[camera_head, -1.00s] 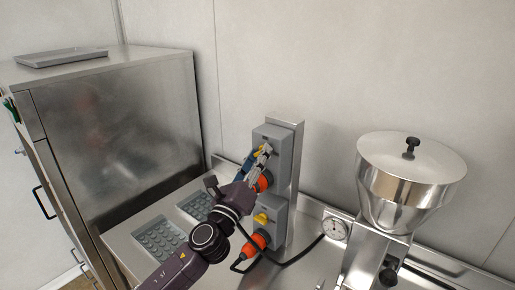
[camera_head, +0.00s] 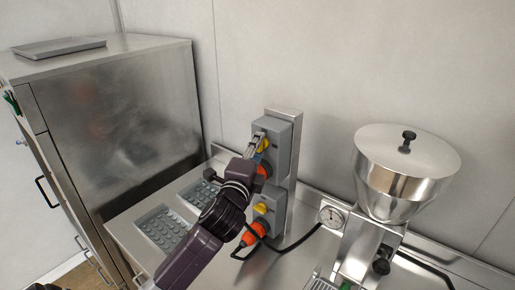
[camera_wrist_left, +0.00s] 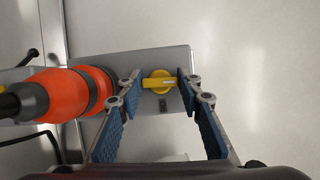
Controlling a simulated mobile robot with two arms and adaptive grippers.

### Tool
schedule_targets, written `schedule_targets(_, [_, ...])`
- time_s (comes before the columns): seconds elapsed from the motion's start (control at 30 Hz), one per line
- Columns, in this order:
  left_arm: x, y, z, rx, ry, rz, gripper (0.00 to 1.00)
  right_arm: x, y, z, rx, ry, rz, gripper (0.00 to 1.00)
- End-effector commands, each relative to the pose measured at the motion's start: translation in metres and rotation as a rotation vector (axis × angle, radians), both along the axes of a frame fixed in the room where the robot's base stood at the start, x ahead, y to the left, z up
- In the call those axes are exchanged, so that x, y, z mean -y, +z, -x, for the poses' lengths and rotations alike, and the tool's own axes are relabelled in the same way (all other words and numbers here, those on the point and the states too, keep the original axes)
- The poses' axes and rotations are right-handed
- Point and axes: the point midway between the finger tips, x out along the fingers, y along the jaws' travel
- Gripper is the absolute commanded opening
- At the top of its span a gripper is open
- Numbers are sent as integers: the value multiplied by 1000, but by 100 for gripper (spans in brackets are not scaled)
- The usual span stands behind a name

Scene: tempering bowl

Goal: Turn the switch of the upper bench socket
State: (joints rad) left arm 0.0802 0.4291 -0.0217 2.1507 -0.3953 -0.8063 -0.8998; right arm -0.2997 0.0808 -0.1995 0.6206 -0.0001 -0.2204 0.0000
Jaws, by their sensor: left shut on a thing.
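The upper bench socket (camera_head: 284,143) is a grey box on an upright metal post, with a yellow rotary switch on its face. The yellow switch (camera_wrist_left: 160,83) shows between my left fingertips in the left wrist view, its bar lying across from finger to finger. My left gripper (camera_head: 259,141) is at the upper socket's face, shut on that switch. An orange plug (camera_wrist_left: 52,95) sits in the same socket, to the left of the fingers in the wrist view. In the head view the gripper partly hides the upper switch and plug. My right gripper is out of view.
The lower socket (camera_head: 275,198) has its own yellow switch (camera_head: 262,208) and orange plug (camera_head: 250,238) with a black cable. Grey moulds (camera_head: 162,232) lie on the bench at left. A steel hopper (camera_head: 400,175) and a dial (camera_head: 330,214) stand at right.

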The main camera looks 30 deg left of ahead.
Motion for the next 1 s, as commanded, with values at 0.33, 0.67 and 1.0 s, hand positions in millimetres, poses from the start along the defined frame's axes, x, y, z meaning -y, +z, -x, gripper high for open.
schedule_targets(0.33, [-1, 0, 0, -11, 2, 140, 9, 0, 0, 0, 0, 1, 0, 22])
schedule_targets(0.67, [-1, 0, 0, -14, 1, 165, 9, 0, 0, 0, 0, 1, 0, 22])
schedule_targets(1.0, [-1, 0, 0, -14, 2, 163, 44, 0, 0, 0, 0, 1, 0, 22])
